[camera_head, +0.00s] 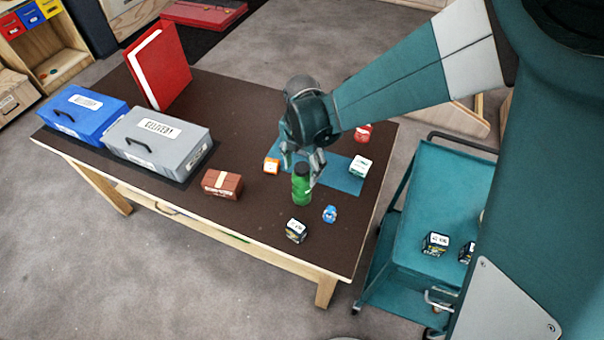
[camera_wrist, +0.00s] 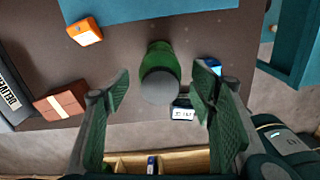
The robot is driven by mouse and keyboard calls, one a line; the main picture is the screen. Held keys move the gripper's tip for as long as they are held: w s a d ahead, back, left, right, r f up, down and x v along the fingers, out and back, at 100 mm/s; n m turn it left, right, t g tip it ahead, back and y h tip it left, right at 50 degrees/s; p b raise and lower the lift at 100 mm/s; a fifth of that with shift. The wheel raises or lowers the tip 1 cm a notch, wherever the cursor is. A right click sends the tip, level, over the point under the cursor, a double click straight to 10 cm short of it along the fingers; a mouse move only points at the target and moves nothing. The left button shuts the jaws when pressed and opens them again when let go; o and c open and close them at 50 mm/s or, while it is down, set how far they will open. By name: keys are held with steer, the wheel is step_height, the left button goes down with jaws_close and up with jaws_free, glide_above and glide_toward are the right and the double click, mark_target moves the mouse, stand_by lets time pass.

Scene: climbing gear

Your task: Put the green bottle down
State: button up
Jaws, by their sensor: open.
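The green bottle (camera_head: 301,186) with a dark cap stands upright on the dark brown table (camera_head: 262,222), at the front edge of a blue mat (camera_head: 345,184). In the wrist view the bottle (camera_wrist: 160,72) shows its grey-looking cap towards the camera. My gripper (camera_head: 302,165) is directly above and around the bottle's top in the head view. In the wrist view its two fingers (camera_wrist: 162,95) are spread wide, with a gap on each side of the bottle. Nothing is held between them.
A brown brick-like box (camera_head: 222,184), an orange box (camera_head: 271,166), a blue item (camera_head: 329,214), a black-and-white box (camera_head: 296,231) and a white-green box (camera_head: 360,166) lie near the bottle. Grey (camera_head: 160,142) and blue (camera_head: 82,114) cases stand left. A teal cart (camera_head: 440,195) stands right.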

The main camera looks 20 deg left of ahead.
steer(key=shift+r, duration=0.8)
